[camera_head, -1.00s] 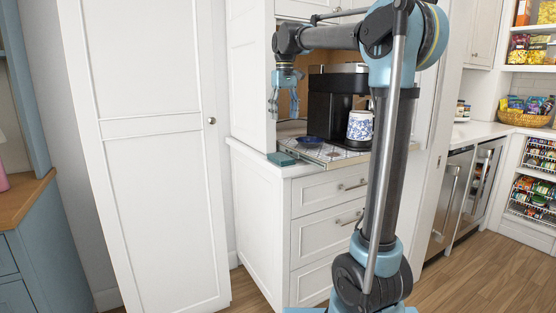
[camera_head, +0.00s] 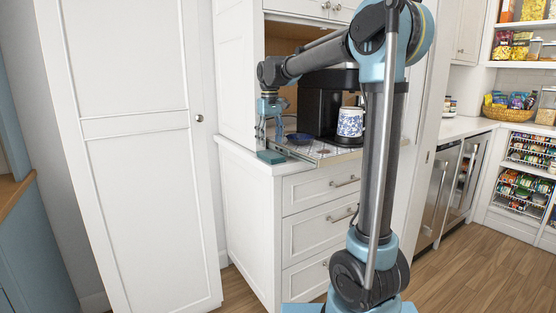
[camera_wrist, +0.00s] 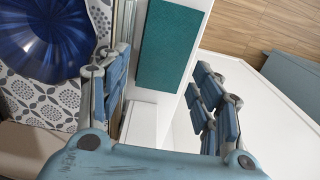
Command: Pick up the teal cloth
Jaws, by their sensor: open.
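The teal cloth (camera_head: 271,157) lies folded flat on the white counter's front left corner. In the wrist view the cloth (camera_wrist: 169,44) is a teal rectangle beyond and between my fingers. My gripper (camera_head: 268,136) hangs pointing down just above the cloth in the head view. In the wrist view my gripper (camera_wrist: 164,98) has its fingers spread wide, with nothing between them. A gap to the cloth seems to remain, though its exact height is hard to tell.
A blue bowl (camera_head: 299,138) sits on the patterned tray (camera_head: 325,152) right of the cloth. It shows large in the wrist view (camera_wrist: 45,35). A blue-and-white canister (camera_head: 350,122) and a dark coffee machine (camera_head: 320,100) stand behind. A tall white door (camera_head: 125,170) is at left.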

